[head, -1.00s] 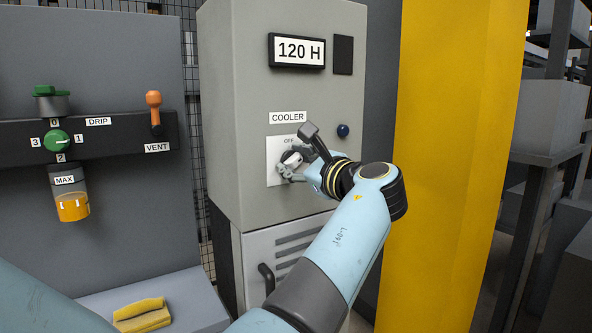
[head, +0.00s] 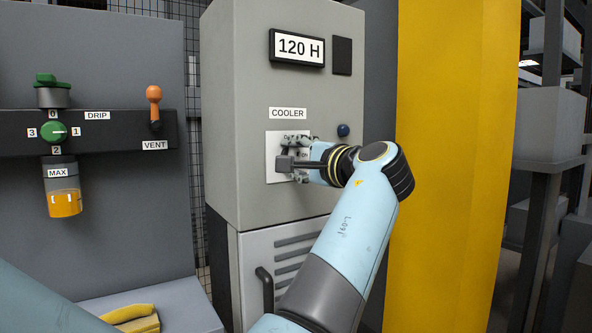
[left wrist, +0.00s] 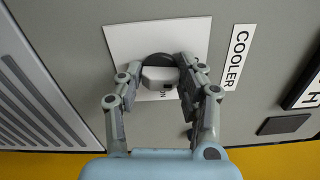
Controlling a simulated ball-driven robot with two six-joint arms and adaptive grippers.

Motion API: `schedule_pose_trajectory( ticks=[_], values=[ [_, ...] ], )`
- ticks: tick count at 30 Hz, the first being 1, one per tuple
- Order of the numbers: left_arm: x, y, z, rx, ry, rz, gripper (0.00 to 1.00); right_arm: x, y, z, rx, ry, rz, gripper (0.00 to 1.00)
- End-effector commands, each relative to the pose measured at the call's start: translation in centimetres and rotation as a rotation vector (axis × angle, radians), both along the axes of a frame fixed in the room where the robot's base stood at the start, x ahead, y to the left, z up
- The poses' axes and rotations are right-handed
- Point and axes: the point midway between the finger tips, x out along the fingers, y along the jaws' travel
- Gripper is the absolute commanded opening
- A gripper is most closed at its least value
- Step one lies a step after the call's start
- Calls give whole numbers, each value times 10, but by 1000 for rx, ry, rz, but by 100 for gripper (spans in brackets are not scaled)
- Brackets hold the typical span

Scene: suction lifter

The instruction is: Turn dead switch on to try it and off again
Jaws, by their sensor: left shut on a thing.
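The cooler switch is a rotary knob with a pale handle (left wrist: 160,76) on a dark round base, mounted on a white plate (head: 271,174) under the COOLER label (head: 287,113). My left gripper (left wrist: 158,80) is shut on the handle, one finger on each side. In the head view the left gripper (head: 298,158) and its wrist camera cover most of the knob. Beside the handle, the wrist view shows part of the ON lettering (left wrist: 163,95). The handle's exact pointing is hard to tell. My right gripper is out of view.
The grey cabinet carries a 120 H display (head: 298,48), a dark square panel (head: 342,56) and a blue button (head: 344,130). A handle (head: 265,290) sticks out below. A yellow column (head: 450,150) stands right; drip and vent controls (head: 90,130) are left.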

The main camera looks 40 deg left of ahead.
Motion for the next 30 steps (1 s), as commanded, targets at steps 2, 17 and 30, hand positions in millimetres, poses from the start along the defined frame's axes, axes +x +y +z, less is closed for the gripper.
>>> schedule_pose_trajectory(
  ticks=[2,17,30],
  values=[
    [0,0,-3,-17,-36,-1,5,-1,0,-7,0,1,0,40],
    [0,0,-1,-56,-129,0,5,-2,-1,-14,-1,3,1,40],
    [0,0,0,-55,-129,0,57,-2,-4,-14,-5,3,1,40]
  ],
)
